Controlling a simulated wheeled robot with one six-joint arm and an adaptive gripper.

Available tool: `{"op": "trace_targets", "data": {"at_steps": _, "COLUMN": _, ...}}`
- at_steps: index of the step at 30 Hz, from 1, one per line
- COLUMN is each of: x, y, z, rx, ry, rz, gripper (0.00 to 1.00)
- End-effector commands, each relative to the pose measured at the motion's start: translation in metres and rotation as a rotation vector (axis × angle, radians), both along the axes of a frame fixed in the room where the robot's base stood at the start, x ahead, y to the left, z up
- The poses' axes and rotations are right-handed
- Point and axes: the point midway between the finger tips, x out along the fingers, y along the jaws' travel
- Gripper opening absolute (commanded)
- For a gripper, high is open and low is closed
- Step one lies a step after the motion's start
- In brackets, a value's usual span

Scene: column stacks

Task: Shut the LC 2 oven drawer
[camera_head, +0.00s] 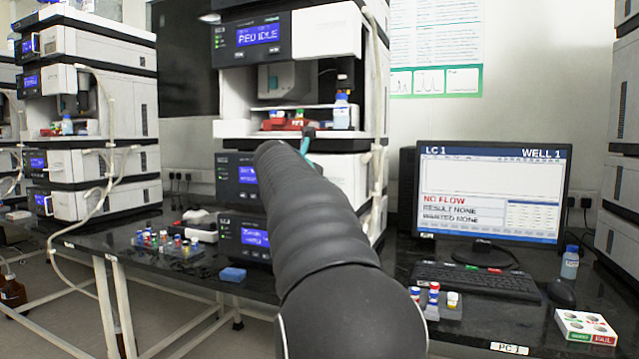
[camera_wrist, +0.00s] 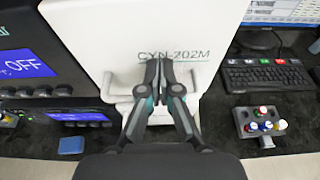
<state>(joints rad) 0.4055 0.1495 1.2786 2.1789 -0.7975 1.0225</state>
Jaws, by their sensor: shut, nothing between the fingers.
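In the wrist view, a white front panel marked CYN-202M (camera_wrist: 95,40) fills the upper middle, with a pale bar handle (camera_wrist: 205,80) across its lower part. It looks like the oven drawer front, but no LC 2 label is readable there. My gripper (camera_wrist: 161,64) is shut and empty, its fingertips over the panel at the handle's height. I cannot tell whether they touch it. In the head view, my dark arm covers much of the middle instrument stack (camera_head: 342,30), hiding the drawer front and most of my gripper.
Blue displays, one reading OFF (camera_wrist: 25,66), lie left of the panel. Right of it are a keyboard (camera_wrist: 268,75) and a vial rack (camera_wrist: 262,128). A blue block (camera_head: 232,274) lies on the black bench. A monitor (camera_head: 490,190) reading LC 1 stands right of my arm.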

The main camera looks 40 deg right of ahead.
Motion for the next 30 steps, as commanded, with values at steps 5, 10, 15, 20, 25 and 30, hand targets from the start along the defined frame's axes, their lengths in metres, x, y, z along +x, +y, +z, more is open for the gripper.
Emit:
{"op": "trace_targets", "data": {"at_steps": 5, "x": 0.002, "y": -0.002, "z": 0.002, "rx": -0.009, "ry": -0.003, "rz": 0.005, "gripper": 0.0}}
{"op": "trace_targets", "data": {"at_steps": 10, "x": 0.002, "y": -0.003, "z": 0.003, "rx": -0.01, "ry": -0.004, "rz": 0.005, "gripper": 0.0}}
{"op": "trace_targets", "data": {"at_steps": 15, "x": 0.001, "y": 0.001, "z": 0.006, "rx": -0.013, "ry": -0.006, "rz": 0.006, "gripper": 0.0}}
{"op": "trace_targets", "data": {"at_steps": 20, "x": -0.006, "y": 0.019, "z": 0.012, "rx": -0.011, "ry": -0.007, "rz": 0.006, "gripper": 0.0}}
{"op": "trace_targets", "data": {"at_steps": 25, "x": -0.017, "y": 0.047, "z": 0.02, "rx": -0.008, "ry": -0.006, "rz": 0.006, "gripper": 0.0}}
{"op": "trace_targets", "data": {"at_steps": 30, "x": -0.028, "y": 0.066, "z": 0.027, "rx": -0.006, "ry": -0.004, "rz": -0.002, "gripper": 0.0}}
